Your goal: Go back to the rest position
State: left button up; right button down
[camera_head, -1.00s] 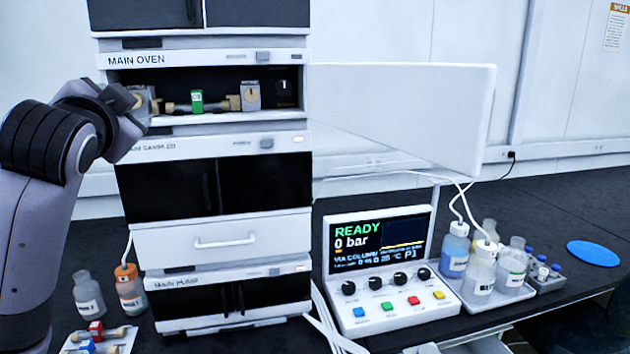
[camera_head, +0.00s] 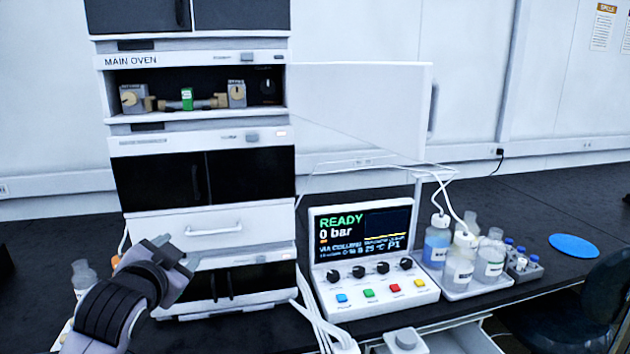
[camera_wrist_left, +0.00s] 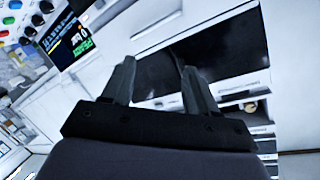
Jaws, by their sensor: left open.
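My left gripper (camera_head: 176,252) is in front of the lower part of the instrument stack, near the white drawer. In the left wrist view its two fingers (camera_wrist_left: 160,85) stand apart with nothing between them. The main oven (camera_head: 205,60) is at the top of the stack, its white door (camera_head: 365,105) swung open to the right. A column with a green label (camera_head: 187,98) lies inside between two brass-coloured fittings. My right gripper shows in neither view.
A control panel (camera_head: 365,240) reading READY, 0 bar stands right of the stack. A tray of bottles (camera_head: 470,288) and a blue disc (camera_head: 574,246) are further right. A bottle (camera_head: 84,277) stands at left, partly behind my arm. White cables run along the panel's left side.

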pick_arm(q)
jog(key=s+d+f+n+g+h, duration=0.1)
jog(key=s+f, duration=0.4)
jog(key=f, duration=0.5)
jog(key=s+d+f+n+g+h, duration=0.15)
jog(key=s+f, duration=0.35)
jog(key=f, duration=0.6)
jog(key=s+f+n+g, duration=0.1)
jog(key=s+f, duration=0.5)
jog(key=s, duration=0.3)
jog(key=s+d+f+n+g, duration=0.1)
jog(key=s+f, duration=0.6)
jog(key=s, duration=0.3)
jog(key=shift+f, duration=0.15)
